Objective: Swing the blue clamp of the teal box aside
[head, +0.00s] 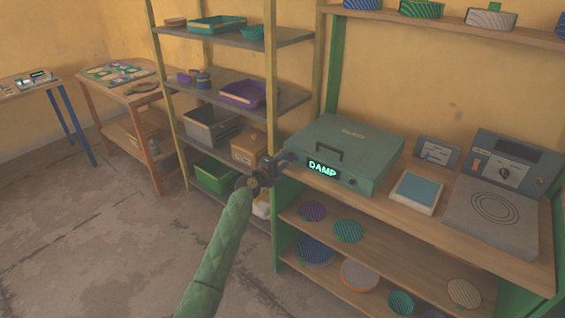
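The teal box (352,144) stands on the wooden bench, lid down, with a dark handle on top and a lit "DAMP" display (323,169) on its front. A small dark blue part that looks like the blue clamp (288,157) shows at the box's left front corner, partly hidden by my gripper. My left gripper (272,167) reaches up from below with its green arm and is at or very near that part. Contact and the finger opening are too small and dark to tell. My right gripper is not in view.
Right of the box are a blue-topped pad (418,191), a small grey panel (436,151) and a grey machine (492,213) with ring marks. Shelving (262,103) with trays stands close at the left. Patterned discs lie on the shelf below (330,268).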

